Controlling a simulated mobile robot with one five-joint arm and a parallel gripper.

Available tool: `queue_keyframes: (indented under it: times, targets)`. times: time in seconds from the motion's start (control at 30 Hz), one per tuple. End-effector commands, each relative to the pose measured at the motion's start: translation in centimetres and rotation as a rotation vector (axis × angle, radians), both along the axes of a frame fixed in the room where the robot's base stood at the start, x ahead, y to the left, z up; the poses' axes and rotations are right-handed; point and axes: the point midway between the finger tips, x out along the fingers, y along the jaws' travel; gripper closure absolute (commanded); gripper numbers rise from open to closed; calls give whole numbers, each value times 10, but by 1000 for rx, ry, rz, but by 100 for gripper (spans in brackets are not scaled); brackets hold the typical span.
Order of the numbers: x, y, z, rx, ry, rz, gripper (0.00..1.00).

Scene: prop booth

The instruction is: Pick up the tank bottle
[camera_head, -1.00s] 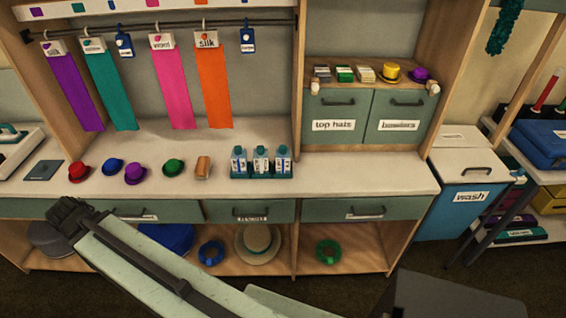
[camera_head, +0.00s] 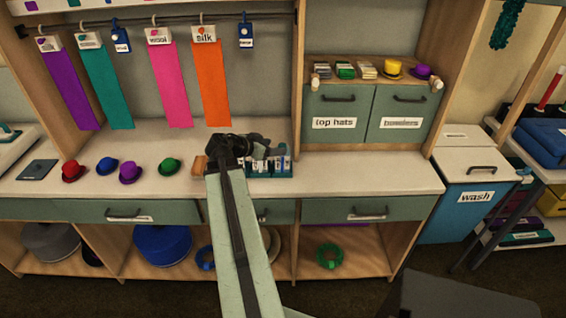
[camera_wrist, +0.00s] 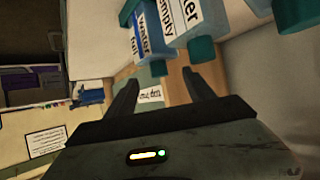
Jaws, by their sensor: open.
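Several blue-and-white bottles stand in a teal rack (camera_head: 272,173) on the white counter, partly hidden behind my gripper (camera_head: 240,150) in the head view. In the wrist view, one bottle (camera_wrist: 141,38) has a label that seems to read "water full". Another bottle (camera_wrist: 179,17) beside it reads "empty", with a teal cap (camera_wrist: 201,49). Part of a third bottle (camera_wrist: 259,6) shows at the top right. I cannot make out a label reading "tank". My gripper, also in the wrist view (camera_wrist: 160,88), is open and empty. The bottles are close beyond its fingers, not between them.
Hanging fabric strips, including an orange one (camera_head: 213,85), are behind. The counter right of the rack (camera_head: 370,178) is clear.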

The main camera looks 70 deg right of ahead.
Motion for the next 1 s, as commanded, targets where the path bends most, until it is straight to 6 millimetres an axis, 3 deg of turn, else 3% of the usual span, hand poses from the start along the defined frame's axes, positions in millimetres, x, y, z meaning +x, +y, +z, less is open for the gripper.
queue_keyframes:
  times: [0.17,0.43,0.67,0.9,1.0]
  targets:
    - [-3,-7,-5,1,-1,-1,38]
    - [-19,-43,-26,2,-2,-3,38]
    - [-21,-45,-24,2,0,-1,38]
    - [-21,-45,-24,3,-2,-1,100]
    - [-21,-45,-25,4,-3,-3,100]
